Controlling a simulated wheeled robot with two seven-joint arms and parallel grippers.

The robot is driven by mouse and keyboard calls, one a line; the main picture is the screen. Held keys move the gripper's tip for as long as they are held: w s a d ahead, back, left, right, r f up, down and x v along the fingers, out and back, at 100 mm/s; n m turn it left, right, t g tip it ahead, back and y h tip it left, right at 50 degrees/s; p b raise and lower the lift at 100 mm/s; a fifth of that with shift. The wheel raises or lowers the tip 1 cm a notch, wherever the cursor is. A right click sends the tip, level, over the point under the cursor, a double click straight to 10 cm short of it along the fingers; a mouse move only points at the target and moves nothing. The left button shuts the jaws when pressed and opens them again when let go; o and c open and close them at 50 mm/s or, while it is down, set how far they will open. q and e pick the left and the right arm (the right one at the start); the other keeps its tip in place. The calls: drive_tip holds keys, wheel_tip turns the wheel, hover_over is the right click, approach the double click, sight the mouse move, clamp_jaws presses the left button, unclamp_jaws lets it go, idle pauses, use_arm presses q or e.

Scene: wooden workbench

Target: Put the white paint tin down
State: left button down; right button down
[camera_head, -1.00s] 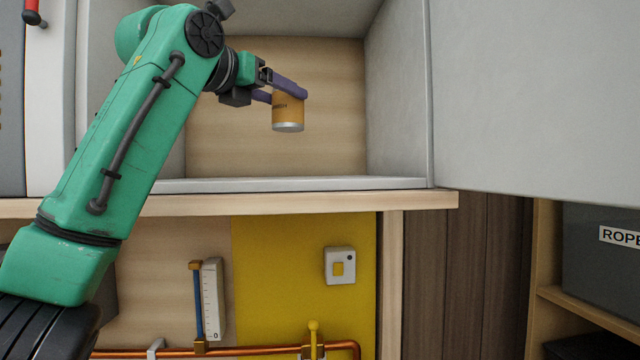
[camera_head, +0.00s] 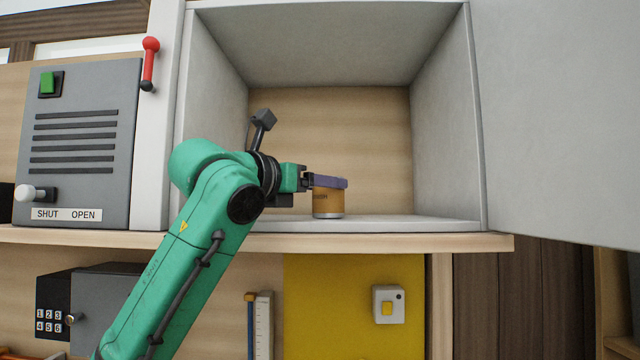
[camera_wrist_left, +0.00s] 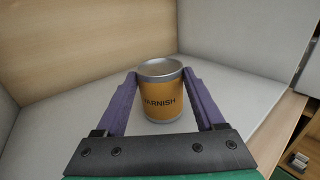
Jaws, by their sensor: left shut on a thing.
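No white paint tin is in view. My left gripper (camera_head: 331,182) is shut on an orange tin (camera_head: 328,203) with silver rims, labelled VARNISH. In the left wrist view the tin (camera_wrist_left: 161,95) stands upright between the two purple fingers (camera_wrist_left: 160,76), its label facing the camera. The tin is inside an open grey cupboard (camera_head: 445,130), with its base at or just above the cupboard floor (camera_head: 400,224); I cannot tell whether it touches. My right gripper is not in view.
The cupboard floor around the tin is clear. The cupboard door (camera_head: 565,120) stands open at the right. A grey panel (camera_head: 75,190) marked SHUT and OPEN and a red-handled lever (camera_head: 149,62) are at the left. A yellow board (camera_head: 340,300) is below.

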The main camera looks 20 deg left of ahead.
use_arm(q)
drive_tip(key=shift+s+f, duration=0.15)
unclamp_jaws()
drive_tip(key=shift+w+d+f, duration=0.1)
drive_tip(key=shift+w, duration=0.35)
drive_tip(key=shift+s, duration=0.15)
drive_tip(key=b+v, duration=0.5)
drive_tip(key=v, duration=0.6)
drive_tip(key=shift+s+b, duration=0.35)
drive_tip(key=shift+s+a+r, duration=0.2)
drive_tip(key=shift+w, duration=0.1)
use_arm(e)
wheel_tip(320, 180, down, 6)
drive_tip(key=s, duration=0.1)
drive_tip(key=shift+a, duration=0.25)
use_arm(q)
drive_tip(key=shift+d, duration=0.1)
